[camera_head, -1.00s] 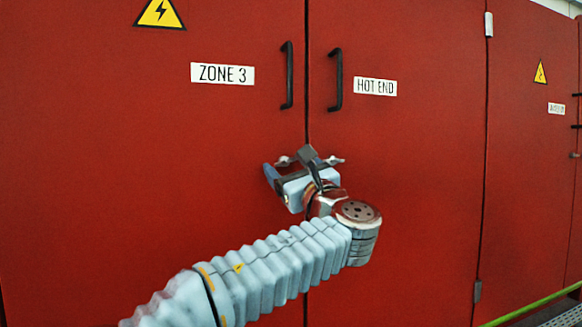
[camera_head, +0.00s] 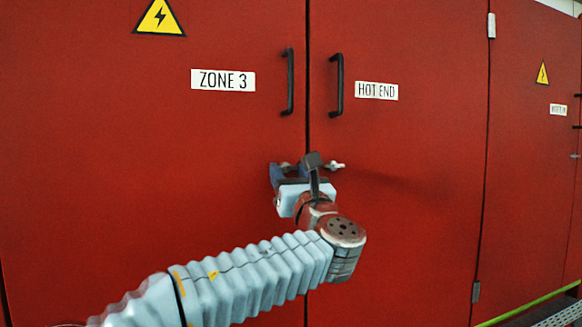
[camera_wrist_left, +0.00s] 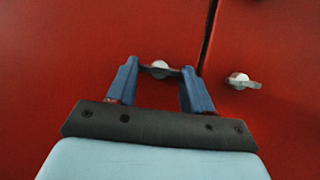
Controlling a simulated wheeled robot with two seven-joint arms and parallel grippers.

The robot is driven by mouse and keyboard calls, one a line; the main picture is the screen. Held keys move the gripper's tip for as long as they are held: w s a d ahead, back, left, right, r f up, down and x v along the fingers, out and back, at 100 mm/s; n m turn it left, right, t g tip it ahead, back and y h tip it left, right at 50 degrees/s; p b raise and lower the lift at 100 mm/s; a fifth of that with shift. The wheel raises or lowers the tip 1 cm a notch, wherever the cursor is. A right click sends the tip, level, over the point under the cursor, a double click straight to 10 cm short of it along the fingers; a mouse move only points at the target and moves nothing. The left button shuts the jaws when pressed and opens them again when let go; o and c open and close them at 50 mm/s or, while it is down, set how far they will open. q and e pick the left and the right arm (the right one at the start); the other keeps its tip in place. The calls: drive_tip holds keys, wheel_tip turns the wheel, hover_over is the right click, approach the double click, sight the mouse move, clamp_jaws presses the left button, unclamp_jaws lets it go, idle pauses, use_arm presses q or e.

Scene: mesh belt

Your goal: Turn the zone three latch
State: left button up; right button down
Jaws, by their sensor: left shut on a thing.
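The zone three latch (camera_wrist_left: 160,69) is a small round metal knob with a dark bar across it, on the left red door. In the wrist view it sits between the two blue fingers of my left gripper (camera_wrist_left: 159,84), which is shut on it, the fingertips at the bar's two ends. The bar looks roughly level. In the head view my left gripper (camera_head: 292,178) and wrist hide most of this latch. The left door carries the ZONE 3 label (camera_head: 223,80). My right gripper is not in view.
A second latch (camera_head: 335,166) with a silver lever is close by on the right door, across the seam; it also shows in the wrist view (camera_wrist_left: 241,81). Two black handles (camera_head: 288,82) (camera_head: 337,85) stand out above. A HOT END label (camera_head: 377,91) marks the right door.

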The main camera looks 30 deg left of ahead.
use_arm(q)
drive_tip(key=o, duration=1)
drive_tip(key=shift+o, duration=0.2)
drive_tip(key=b+v, duration=0.1)
drive_tip(key=v, duration=1.3)
